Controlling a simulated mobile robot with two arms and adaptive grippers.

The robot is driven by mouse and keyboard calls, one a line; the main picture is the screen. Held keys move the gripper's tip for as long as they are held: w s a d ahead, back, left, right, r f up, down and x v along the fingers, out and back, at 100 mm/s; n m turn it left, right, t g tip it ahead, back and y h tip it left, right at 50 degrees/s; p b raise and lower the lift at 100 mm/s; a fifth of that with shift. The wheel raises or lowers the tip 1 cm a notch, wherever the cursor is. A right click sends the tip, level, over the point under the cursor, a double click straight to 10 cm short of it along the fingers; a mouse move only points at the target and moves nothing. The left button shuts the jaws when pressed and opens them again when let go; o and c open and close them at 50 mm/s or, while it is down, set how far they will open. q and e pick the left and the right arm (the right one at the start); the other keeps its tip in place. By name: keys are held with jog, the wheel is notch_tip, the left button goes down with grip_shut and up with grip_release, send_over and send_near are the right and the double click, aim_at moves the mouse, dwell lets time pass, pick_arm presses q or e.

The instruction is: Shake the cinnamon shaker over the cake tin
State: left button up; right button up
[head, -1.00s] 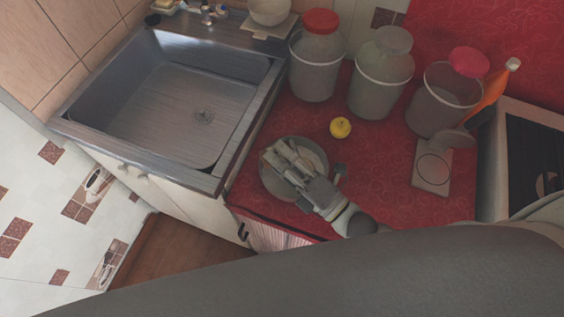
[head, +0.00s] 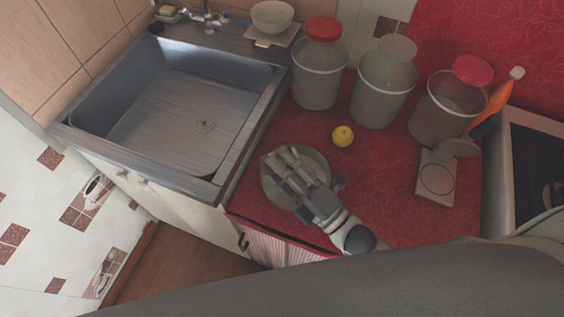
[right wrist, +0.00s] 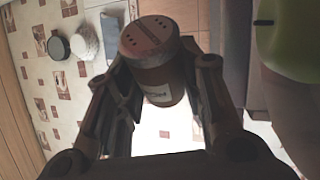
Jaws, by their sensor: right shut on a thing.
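The grey round cake tin (head: 316,163) lies on the red counter near its front edge, right of the sink. My right gripper (head: 282,160) is over the tin and hides much of its inside. In the right wrist view the gripper (right wrist: 160,90) is shut on the cinnamon shaker (right wrist: 150,62), a brown cylinder with a holed top and a small white label. The holed top faces up in that view. I cannot make out the shaker in the head view. My left gripper is not in view.
A yellow lemon-like fruit (head: 343,136) lies behind the tin. Large jars with a red lid (head: 315,80), a grey lid (head: 383,88) and another red lid (head: 445,105) stand at the back. A scale-like device (head: 436,178) is at the right. The sink (head: 190,110) is left.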

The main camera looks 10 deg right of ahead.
jog(key=shift+d+f+n+g, duration=0.15)
jog(key=shift+f+n+g, duration=0.25)
jog(key=shift+n, duration=0.5)
jog(key=n, duration=0.1)
jog(key=n+g+p, duration=0.1)
jog(key=n, duration=0.1)
jog(key=f+n+p, duration=0.1)
jog(key=shift+w+d+g+h, duration=0.1)
jog(key=shift+d+g+h, duration=0.2)
jog(key=shift+g, duration=0.1)
jog(key=r+n+p, duration=0.1)
jog(key=p, duration=0.2)
jog(key=d+r+n+g+h+p, duration=0.1)
jog(key=r+n+p, duration=0.1)
jog(key=p, duration=0.1)
jog(key=r+n+p, duration=0.1)
jog(key=p, duration=0.3)
jog(key=shift+w+d+r+n+h, duration=0.15)
jog(key=shift+r+n+h, duration=0.05)
jog(key=shift+n+h, duration=0.2)
jog(key=shift+d+r+n+g+h+p, duration=0.15)
jog(key=shift+r+n+g+h+p, duration=0.25)
jog(key=shift+p, duration=0.45)
jog(key=shift+f, duration=0.15)
